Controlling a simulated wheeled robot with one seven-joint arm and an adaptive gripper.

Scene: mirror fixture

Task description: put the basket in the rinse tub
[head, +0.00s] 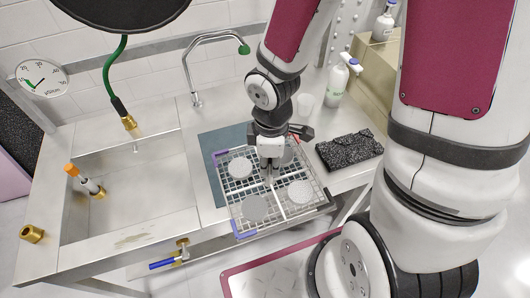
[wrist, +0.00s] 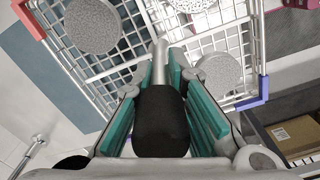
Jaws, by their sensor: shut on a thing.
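My gripper (head: 269,160) is shut on this grip from above, with the green finger pads on either side in the wrist view. The basket is over the blue-grey mat (head: 209,157) right of the tub, its near side reaching past the counter's front edge. I cannot tell whether it touches the mat. The steel rinse tub (head: 150,213) is on the left, with an orange-topped brass fitting (head: 86,180) standing inside its left part.
A green hose with brass nozzle (head: 128,122) hangs over the tub's back. A steel faucet (head: 190,75) stands behind the mat. A black speckled block (head: 349,149) lies close right of the basket; a white bottle (head: 337,85) stands behind. A blue-handled valve (head: 170,260) is below the front edge.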

